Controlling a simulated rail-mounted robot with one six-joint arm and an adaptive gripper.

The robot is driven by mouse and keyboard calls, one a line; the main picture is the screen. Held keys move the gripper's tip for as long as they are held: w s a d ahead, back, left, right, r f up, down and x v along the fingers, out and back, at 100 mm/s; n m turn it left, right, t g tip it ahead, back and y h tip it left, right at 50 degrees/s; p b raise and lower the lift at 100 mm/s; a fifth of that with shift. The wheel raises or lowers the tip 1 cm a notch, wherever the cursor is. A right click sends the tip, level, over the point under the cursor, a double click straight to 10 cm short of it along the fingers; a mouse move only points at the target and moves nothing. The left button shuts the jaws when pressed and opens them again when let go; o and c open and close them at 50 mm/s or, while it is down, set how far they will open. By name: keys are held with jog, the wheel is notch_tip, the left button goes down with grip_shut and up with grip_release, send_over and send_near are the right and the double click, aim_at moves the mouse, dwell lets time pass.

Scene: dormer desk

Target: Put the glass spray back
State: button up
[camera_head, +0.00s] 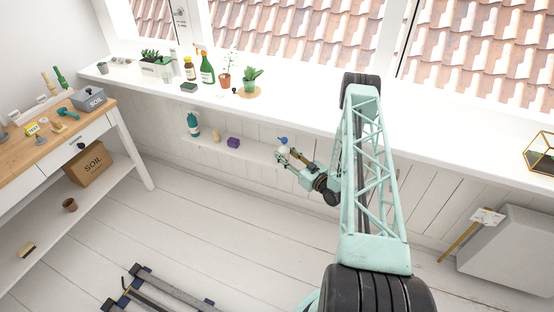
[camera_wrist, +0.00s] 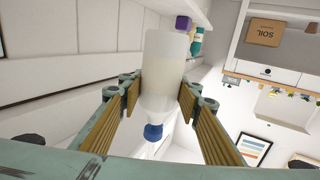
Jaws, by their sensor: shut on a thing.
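The glass spray (camera_head: 283,147) is a pale, translucent bottle with a blue top, near the right end of the low shelf under the windowsill. In the wrist view the glass spray (camera_wrist: 164,62) sits between the two finger pads, its blue nozzle towards the camera. My gripper (camera_head: 286,158) is shut on it; it also shows in the wrist view (camera_wrist: 160,95). In the head view the bottle looks roughly upright. I cannot tell whether its base touches the shelf.
The low shelf (camera_head: 250,151) also holds a teal bottle (camera_head: 193,125), a small tan item (camera_head: 217,135) and a purple block (camera_head: 233,142), all left of the spray. The windowsill (camera_head: 310,112) above holds plants and bottles and overhangs the shelf. The floor in front is mostly clear.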

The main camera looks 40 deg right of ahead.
jog(key=s+f, duration=0.1)
jog(key=s+d, duration=0.1)
jog(key=s+f, duration=0.1)
jog(key=shift+s+d+f, duration=0.25)
jog(key=shift+s+f, duration=0.1)
jog(key=shift+w, duration=0.1)
jog(key=w+d+b, duration=0.1)
jog(key=w+d, duration=0.1)
jog(key=w, duration=0.5)
jog(key=w+d+f, duration=0.1)
jog(key=w, duration=0.6)
jog(key=shift+w+d+f+b, duration=0.2)
jog(key=shift+w+d+b, duration=0.1)
jog(key=shift+d+b, duration=0.1)
jog(key=shift+a, duration=0.1)
jog(key=shift+w+f+b, duration=0.2)
jog(key=shift+f+b, duration=0.05)
jog(key=shift+f, duration=0.65)
jog(key=shift+w+f+b, duration=0.2)
jog(key=shift+f, duration=0.65)
jog(key=shift+f, duration=0.2)
jog(key=o, duration=1.2)
jog(key=shift+c, duration=0.2)
jog(key=shift+r, duration=0.15)
